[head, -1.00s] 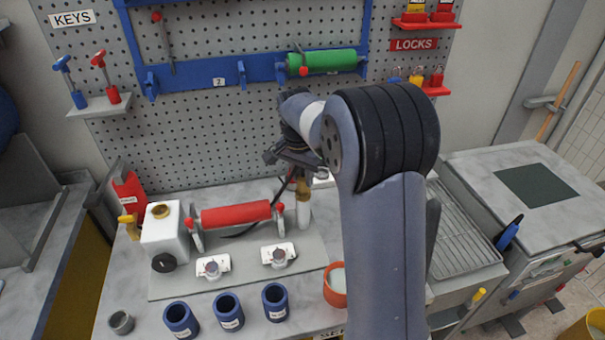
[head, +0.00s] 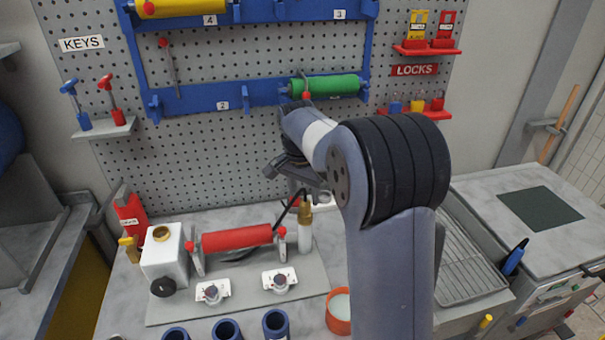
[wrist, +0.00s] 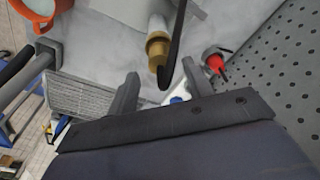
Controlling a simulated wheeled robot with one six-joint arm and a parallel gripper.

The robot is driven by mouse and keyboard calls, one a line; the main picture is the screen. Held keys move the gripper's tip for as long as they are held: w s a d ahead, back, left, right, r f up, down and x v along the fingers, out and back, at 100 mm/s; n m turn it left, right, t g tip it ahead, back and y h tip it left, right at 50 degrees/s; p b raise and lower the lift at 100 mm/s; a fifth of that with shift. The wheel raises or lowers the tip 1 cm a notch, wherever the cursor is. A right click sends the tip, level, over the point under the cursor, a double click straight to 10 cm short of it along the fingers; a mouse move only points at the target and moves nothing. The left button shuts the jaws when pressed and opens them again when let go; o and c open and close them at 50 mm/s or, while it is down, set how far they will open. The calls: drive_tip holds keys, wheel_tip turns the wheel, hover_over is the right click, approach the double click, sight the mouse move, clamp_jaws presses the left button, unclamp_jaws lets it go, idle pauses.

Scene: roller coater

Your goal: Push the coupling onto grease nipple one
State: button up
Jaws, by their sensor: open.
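My gripper (head: 293,172) hangs above the back of the bench, its jaws open and empty; in the wrist view my gripper (wrist: 160,88) shows two spread fingers. Just below it stands a white cylinder (head: 304,240) with a brass top (head: 305,212), also seen in the wrist view (wrist: 157,46) ahead of the fingers, not between them. A black hose (wrist: 174,50) curves beside the brass part. I cannot tell which brass part is the coupling. Two white blocks with small round fittings, left (head: 212,292) and right (head: 279,281), sit in front of the red roller; which is nipple one is unreadable.
The red roller (head: 237,238) lies on its stand left of the brass part. A white container (head: 163,258) stands farther left. An orange cup (head: 338,312) is at the front right. A red-tipped item (wrist: 213,60) stands near the pegboard (wrist: 285,80). Blue cups (head: 226,330) line the front.

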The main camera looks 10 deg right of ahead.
wheel_tip(320, 180, up, 9)
drive_tip(key=shift+s+a+r+b, duration=0.15)
drive_tip(key=shift+s+a+b, duration=0.15)
drive_tip(key=shift+s+a, duration=0.1)
drive_tip(key=f, duration=0.4)
drive_tip(key=f+p, duration=0.1)
drive_tip(key=f, duration=0.3)
drive_tip(key=w+d+f, duration=0.1)
drive_tip(key=f, duration=0.3)
wheel_tip(320, 180, up, 2)
drive_tip(key=shift+r, duration=0.6)
